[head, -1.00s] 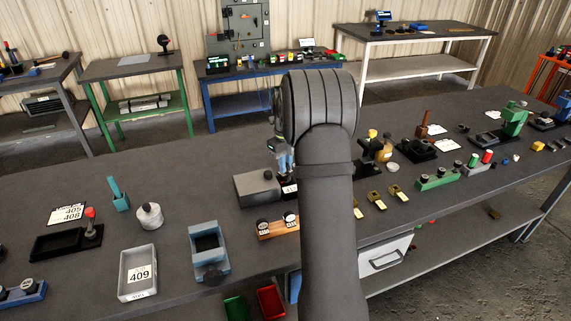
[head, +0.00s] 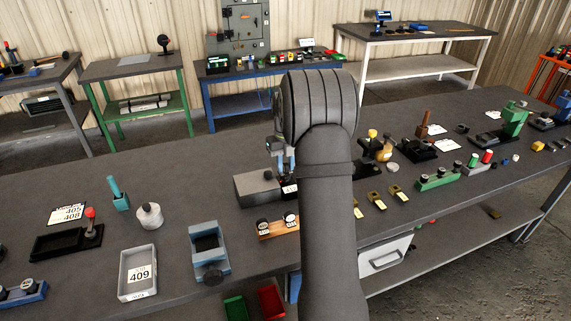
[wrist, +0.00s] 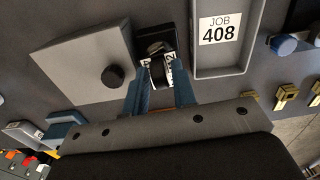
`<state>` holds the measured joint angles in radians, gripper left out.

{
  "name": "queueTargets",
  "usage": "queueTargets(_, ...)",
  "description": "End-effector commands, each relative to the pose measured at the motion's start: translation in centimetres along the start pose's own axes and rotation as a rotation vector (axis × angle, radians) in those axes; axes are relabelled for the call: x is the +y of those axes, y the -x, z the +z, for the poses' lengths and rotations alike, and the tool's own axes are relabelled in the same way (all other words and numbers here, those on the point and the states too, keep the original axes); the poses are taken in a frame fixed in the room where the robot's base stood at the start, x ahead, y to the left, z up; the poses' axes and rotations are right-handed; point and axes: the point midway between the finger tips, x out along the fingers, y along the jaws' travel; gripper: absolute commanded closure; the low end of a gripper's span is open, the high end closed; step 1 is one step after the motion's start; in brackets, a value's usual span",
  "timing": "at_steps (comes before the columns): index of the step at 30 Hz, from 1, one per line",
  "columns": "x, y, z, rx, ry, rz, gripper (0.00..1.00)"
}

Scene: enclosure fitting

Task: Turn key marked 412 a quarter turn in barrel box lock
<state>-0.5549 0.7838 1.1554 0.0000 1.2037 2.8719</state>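In the wrist view the two blue fingers of my gripper (wrist: 159,80) stand on either side of a black key head (wrist: 158,72) with white label patches and appear closed on it. The number on the key cannot be read. The key is at a black square lock block (wrist: 154,36); how far it sits in the barrel is hidden. The block adjoins a grey box (wrist: 80,58) with a black knob.
A grey tray labelled JOB 408 (wrist: 245,60) stands close right of the lock in the wrist view. Brass pieces (head: 377,201) lie right of my arm. An orange block (head: 270,230) with two round labelled tops and a blue open fixture (head: 222,258) stand at the front.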

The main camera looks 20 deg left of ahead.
Motion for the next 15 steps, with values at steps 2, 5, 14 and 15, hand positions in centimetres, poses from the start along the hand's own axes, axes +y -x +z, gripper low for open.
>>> queueTargets(2, 0.0, 0.0, 0.0, 0.0, 0.001, 0.0, 0.61)
queueTargets(5, 0.0, 0.0, 0.0, 0.0, 0.001, 0.0, 0.61)
queueTargets(14, 0.0, 0.9, 0.1, -0.003, 0.002, -0.001, 0.61)
queueTargets(15, 0.0, 1.4, 0.1, -0.005, 0.002, -0.001, 0.61)
